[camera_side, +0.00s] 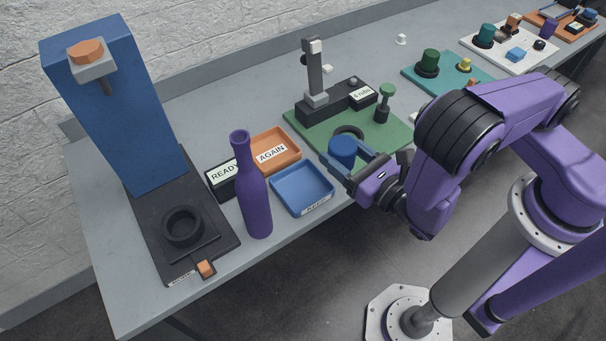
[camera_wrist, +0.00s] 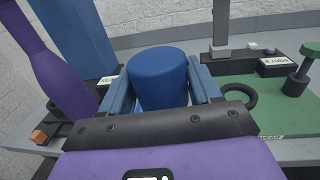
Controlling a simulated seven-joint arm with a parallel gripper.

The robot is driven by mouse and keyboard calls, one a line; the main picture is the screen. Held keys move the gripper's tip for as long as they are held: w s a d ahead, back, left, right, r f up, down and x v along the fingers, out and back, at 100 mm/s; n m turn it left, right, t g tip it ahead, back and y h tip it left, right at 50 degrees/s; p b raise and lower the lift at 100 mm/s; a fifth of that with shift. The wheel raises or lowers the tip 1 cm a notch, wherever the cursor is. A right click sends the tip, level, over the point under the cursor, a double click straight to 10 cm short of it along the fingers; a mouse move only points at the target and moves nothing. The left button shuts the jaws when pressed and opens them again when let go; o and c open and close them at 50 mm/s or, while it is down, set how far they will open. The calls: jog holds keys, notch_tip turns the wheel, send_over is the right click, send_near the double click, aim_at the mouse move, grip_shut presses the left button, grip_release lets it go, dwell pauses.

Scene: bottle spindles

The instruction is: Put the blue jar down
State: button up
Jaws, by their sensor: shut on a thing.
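The blue jar (camera_side: 342,151) is a plain short cylinder and stands upright between the fingers of my gripper (camera_side: 350,160). In the wrist view the jar (camera_wrist: 160,76) fills the space between the two blue fingers of my gripper (camera_wrist: 160,88), which is shut on it. The jar is near the front left corner of the green board (camera_side: 385,150), beside a dark ring (camera_side: 349,131). I cannot tell whether its bottom touches anything, as the fingers hide it.
A blue tray (camera_side: 318,202), an orange tray labelled AGAIN (camera_side: 290,141) and a black READY box (camera_side: 219,190) stand left of my gripper. A tall purple bottle (camera_side: 254,200) stands beside them. A blue tower stand (camera_side: 120,120) is at far left. A green-topped spindle (camera_side: 386,90) rises from the green board.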

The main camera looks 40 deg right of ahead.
jog(key=shift+w+a+f, duration=0.75)
jog(key=shift+w+f, duration=0.45)
jog(key=shift+f, duration=0.55)
jog(key=shift+w+a+f, duration=0.75)
jog(key=shift+w+f, duration=0.45)
jog(key=shift+f, duration=0.55)
jog(key=shift+w+a+f, duration=0.75)
jog(key=shift+w+f, duration=0.45)
jog(key=shift+f, duration=0.55)
jog(key=shift+f, duration=0.6)
jog(key=o, duration=1.2)
